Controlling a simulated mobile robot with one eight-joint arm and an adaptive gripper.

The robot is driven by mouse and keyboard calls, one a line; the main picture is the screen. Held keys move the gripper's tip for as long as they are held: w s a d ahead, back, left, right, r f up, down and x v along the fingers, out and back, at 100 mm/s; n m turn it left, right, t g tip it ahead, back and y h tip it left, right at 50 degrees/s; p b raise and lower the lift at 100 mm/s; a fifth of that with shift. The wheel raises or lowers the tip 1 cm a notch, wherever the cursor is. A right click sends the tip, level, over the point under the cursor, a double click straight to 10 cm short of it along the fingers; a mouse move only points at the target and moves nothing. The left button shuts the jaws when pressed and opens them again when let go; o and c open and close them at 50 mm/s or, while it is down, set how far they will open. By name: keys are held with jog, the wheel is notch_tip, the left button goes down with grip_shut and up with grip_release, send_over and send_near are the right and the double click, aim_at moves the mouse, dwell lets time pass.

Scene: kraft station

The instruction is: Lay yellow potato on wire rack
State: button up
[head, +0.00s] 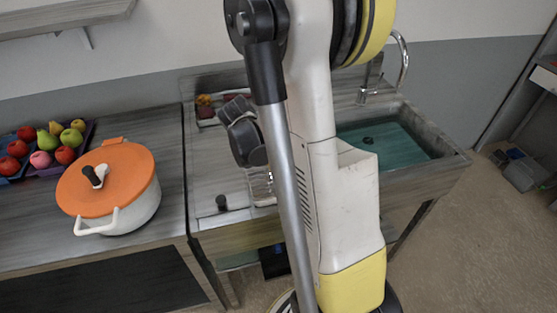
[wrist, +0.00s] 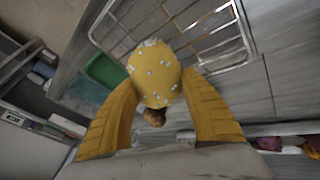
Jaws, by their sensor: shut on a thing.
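The yellow potato (wrist: 155,68), speckled with white, sits between the two yellow fingers of my gripper (wrist: 158,82) in the wrist view. The fingers are shut on its sides. The wire rack (wrist: 205,62) shows beyond the potato at the top of the wrist view, and the potato overlaps its lower left part. I cannot tell the gap between potato and rack. In the head view a small part of the rack (head: 262,200) shows beside my arm, which hides the rest. The potato is not visible there.
A sink (head: 425,160) with a tap (head: 402,62) lies right of my arm. An orange-lidded pot (head: 120,180) and a crate of fruit (head: 88,140) stand on the left counter. A small brown thing (wrist: 154,118) shows below the potato. A shelf (head: 60,20) hangs upper left.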

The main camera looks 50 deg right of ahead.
jog(key=shift+f, duration=0.1)
jog(key=o, duration=1.2)
jog(key=s+p+v, duration=0.1)
jog(key=p+v, duration=0.3)
jog(key=v, duration=0.8)
jog(key=s+a+r+n+t+y, duration=0.1)
jog(key=a+r+n+t+y, duration=0.1)
jog(key=a, duration=0.5)
jog(key=s+a+r+n+t+y, duration=0.2)
jog(key=a+r+n+t, duration=0.1)
jog(key=a+n, duration=0.3)
jog(key=s+a+r+n+t+y, duration=0.1)
jog(key=s+a+r+n+t, duration=0.1)
jog(key=a, duration=0.7)
jog(key=shift+s+a+r+n+t+y, duration=0.1)
jog(key=shift+a+r+n+t+y, duration=0.15)
jog(key=shift+r+n, duration=0.2)
jog(key=shift+s+a+r+n+t+y, duration=0.15)
jog(key=shift+r+n+t, duration=0.1)
jog(key=shift+r+n, duration=0.15)
jog(key=shift+w, duration=0.1)
